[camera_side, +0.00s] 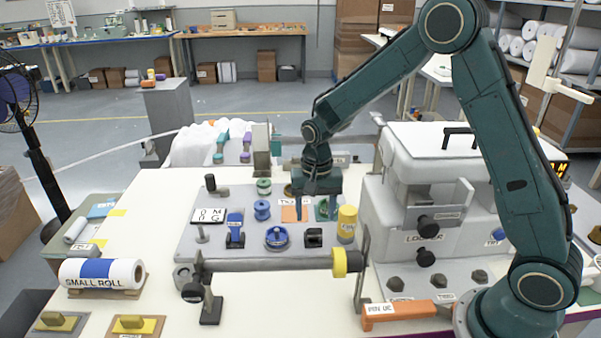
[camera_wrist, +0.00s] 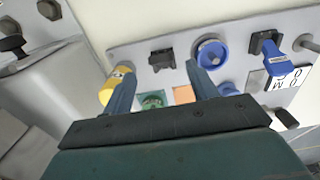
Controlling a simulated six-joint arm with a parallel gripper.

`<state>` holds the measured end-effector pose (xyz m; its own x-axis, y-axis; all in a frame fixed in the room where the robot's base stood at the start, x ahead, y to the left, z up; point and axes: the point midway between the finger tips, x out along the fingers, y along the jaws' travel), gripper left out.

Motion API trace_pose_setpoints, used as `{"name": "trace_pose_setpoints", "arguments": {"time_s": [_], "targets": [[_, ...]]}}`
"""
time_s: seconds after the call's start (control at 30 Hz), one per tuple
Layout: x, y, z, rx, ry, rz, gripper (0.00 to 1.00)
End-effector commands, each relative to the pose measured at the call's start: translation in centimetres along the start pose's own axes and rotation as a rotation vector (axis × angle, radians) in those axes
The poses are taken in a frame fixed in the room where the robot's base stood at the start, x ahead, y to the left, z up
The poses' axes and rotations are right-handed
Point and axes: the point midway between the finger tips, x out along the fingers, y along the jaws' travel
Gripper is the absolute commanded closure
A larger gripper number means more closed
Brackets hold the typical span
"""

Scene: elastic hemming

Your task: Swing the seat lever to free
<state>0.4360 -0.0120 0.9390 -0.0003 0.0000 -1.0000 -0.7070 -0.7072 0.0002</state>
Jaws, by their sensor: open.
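No label reading "seat" is legible, so I cannot tell for certain which lever is the seat lever. A blue-handled lever (camera_side: 235,219) with a small label stands on a black base on the grey panel (camera_side: 205,243). It also shows at the upper right of the wrist view (camera_wrist: 291,56). A small black block (camera_side: 313,237) sits farther right on the panel. My gripper (camera_side: 309,212) points down over the panel's right part, right of the blue lever. In the wrist view its fingers (camera_wrist: 160,78) are apart, with nothing between them gripped.
Near my gripper are a yellow cylinder (camera_side: 347,223), an orange square (camera_side: 289,214) and a blue round knob (camera_side: 277,237). The white machine (camera_side: 386,203) stands right. An orange bar (camera_side: 403,311) lies in front.

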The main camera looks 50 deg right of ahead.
Motion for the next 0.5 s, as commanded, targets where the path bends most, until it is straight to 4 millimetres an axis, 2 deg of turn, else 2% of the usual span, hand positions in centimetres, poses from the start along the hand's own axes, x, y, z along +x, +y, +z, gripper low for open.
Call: {"name": "trace_pose_setpoints", "arguments": {"time_s": [0.2,0.5], "targets": [[3.4,0.1,0.1,0.000,-0.002,0.002,0.42],[6.0,0.0,0.0,0.000,-0.001,0.001,0.42]]}}
